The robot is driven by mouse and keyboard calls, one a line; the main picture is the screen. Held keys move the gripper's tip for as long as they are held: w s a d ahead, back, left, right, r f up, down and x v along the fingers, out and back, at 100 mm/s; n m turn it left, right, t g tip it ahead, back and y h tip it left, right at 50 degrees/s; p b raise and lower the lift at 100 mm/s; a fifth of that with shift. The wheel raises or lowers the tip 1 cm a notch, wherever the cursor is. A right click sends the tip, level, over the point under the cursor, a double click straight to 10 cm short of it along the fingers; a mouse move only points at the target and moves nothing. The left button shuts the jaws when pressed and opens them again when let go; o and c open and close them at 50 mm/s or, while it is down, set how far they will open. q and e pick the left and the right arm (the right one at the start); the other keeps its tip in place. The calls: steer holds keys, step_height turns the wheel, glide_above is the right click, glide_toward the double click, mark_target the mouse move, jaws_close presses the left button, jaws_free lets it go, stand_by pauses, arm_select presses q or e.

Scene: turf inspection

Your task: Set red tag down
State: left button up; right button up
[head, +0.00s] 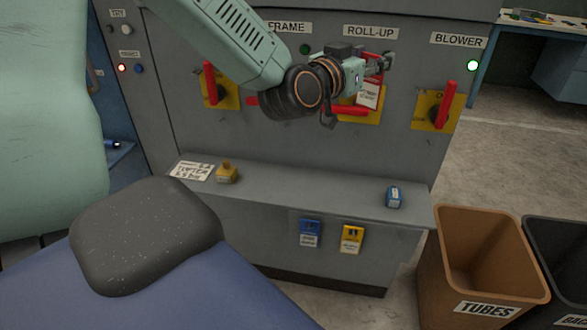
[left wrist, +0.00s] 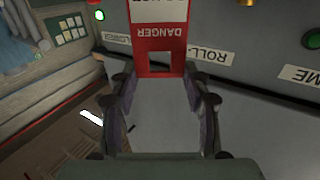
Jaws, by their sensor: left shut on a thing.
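The red tag (head: 368,95) hangs below my left gripper (head: 380,64) in the head view, in front of the ROLL-UP switch. In the left wrist view, the tag (left wrist: 158,50) has a red DANGER band, a white part and a slot. It is at the tips of my left gripper (left wrist: 160,80), which is shut on it. The ROLL-UP switch has a red handle (head: 350,111) lying sideways on a yellow plate (head: 374,118), partly hidden by the tag and gripper. My right gripper is not in view.
A grey shelf (head: 300,190) below the switches holds a paper sign (head: 192,171), a yellow padlock (head: 227,174) and a blue one (head: 394,196). Blue (head: 310,233) and yellow (head: 352,239) tags hang on its front. The shelf's middle is clear. A TUBES bin (head: 470,275) stands right.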

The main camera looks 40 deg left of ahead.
arm_select(q)
steer(key=w+a+n+y, duration=0.1)
steer(key=a+y, duration=0.1)
steer(key=a, duration=0.2)
step_height(320, 180, down, 28)
steer(key=b, duration=1)
steer(key=shift+w+r+b, duration=0.2)
steer(key=shift+b, duration=0.15)
steer(key=shift+s+f, duration=0.1)
steer(key=o, duration=1)
steer(key=shift+f, duration=0.1)
steer(key=shift+o, duration=0.7)
